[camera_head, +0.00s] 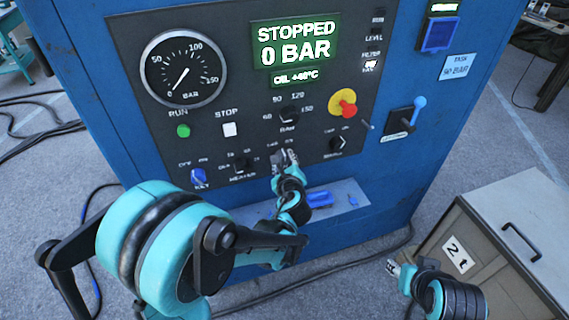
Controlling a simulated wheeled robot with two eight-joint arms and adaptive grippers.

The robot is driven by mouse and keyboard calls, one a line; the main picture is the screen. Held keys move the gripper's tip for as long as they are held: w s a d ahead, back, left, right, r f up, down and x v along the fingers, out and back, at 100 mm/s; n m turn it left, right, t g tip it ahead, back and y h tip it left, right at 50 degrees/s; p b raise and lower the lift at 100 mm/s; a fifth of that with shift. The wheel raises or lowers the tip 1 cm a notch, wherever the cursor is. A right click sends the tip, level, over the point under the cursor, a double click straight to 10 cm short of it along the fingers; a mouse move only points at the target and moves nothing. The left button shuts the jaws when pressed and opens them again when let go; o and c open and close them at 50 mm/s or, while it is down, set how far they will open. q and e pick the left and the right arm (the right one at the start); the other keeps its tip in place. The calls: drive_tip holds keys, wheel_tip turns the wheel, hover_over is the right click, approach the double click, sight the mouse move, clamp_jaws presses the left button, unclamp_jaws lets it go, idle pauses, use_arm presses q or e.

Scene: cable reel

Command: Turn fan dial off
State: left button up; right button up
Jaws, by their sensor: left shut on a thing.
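A blue machine carries a dark control panel (220,110) with several small dials. My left gripper (285,158) is at the panel's lower middle, shut on a small dial that its fingers almost wholly hide. The label there is too small and too covered to read, so I cannot tell by its text that it is the fan dial. A black dial (240,165) sits to its left, another (338,143) to its right, and a third (290,115) above it. My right gripper (394,268) is low at the right, apart from the machine; its finger opening is unclear.
The display (296,44) reads STOPPED, 0 BAR. A red knob on yellow (344,103), a green button (183,131), a white button (230,129) and a blue-handled lever (417,108) are nearby. A cabinet (500,235) stands at the right. Cables lie on the floor.

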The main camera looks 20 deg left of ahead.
use_arm(q)
drive_tip(key=n+b, duration=0.1)
drive_tip(key=n+t+h+b, duration=0.1)
drive_tip(key=n, duration=0.1)
drive_tip(key=shift+a+f+t, duration=0.1)
drive_tip(key=shift+f+t, duration=0.1)
drive_tip(key=shift+t, duration=0.1)
drive_tip(key=shift+r+n+t+h+b, duration=0.1)
drive_tip(key=shift+n+t+h+b, duration=0.3)
drive_tip(key=shift+n+b, duration=0.7)
drive_tip(key=o, duration=1.2)
drive_tip(key=shift+c, duration=0.2)
drive_tip(key=shift+s, duration=0.1)
drive_tip(key=v, duration=1.2)
